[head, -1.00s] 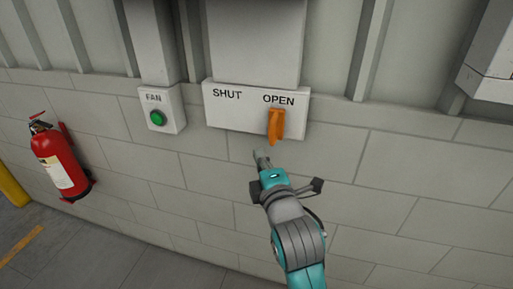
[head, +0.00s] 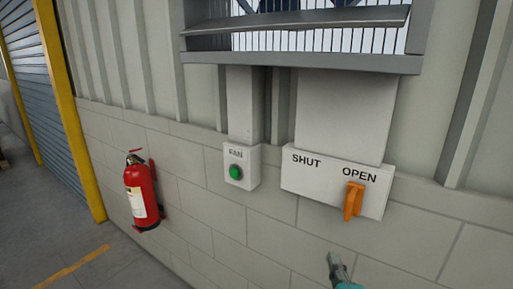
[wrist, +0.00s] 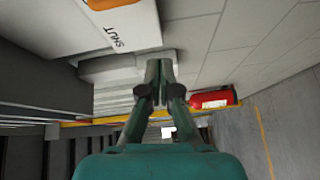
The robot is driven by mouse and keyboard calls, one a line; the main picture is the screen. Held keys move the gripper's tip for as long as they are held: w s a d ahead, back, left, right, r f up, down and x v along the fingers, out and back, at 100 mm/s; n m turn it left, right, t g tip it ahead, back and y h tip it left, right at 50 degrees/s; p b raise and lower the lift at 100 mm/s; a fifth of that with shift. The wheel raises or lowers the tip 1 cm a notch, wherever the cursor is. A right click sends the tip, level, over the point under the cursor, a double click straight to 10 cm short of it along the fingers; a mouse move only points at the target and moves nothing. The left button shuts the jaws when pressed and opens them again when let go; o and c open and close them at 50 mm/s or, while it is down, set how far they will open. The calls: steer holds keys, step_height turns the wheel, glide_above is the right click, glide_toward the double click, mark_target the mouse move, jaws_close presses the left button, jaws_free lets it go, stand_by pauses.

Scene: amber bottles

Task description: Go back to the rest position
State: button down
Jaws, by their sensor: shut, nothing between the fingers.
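My gripper (head: 334,262) shows at the bottom edge of the head view, with only its tip and a bit of teal body in frame. It is below the orange lever (head: 353,201) and apart from it. In the wrist view my gripper (wrist: 159,66) has its fingers together with nothing between them. The lever hangs down under the word OPEN on the white SHUT/OPEN panel (head: 320,178). The panel also shows at the top of the wrist view (wrist: 128,22), with part of the orange lever (wrist: 102,4) cut off by the edge.
A white fan box (head: 242,158) with a green button (head: 235,172) is left of the panel. A red fire extinguisher (head: 142,190) hangs on the block wall farther left. A yellow post (head: 72,120) stands beside a shutter door. A louvred window (head: 300,40) is above.

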steer(key=s+f+m+g+y, duration=0.15)
steer(key=s+f+m, duration=0.55)
steer(key=s+f, duration=1.15)
steer(key=s+f+m+g, duration=0.1)
steer(key=s+m, duration=0.7)
steer(key=s, duration=1.4)
steer(key=shift+m, duration=0.3)
steer(key=shift+w+g, duration=0.1)
steer(key=shift+g, duration=0.15)
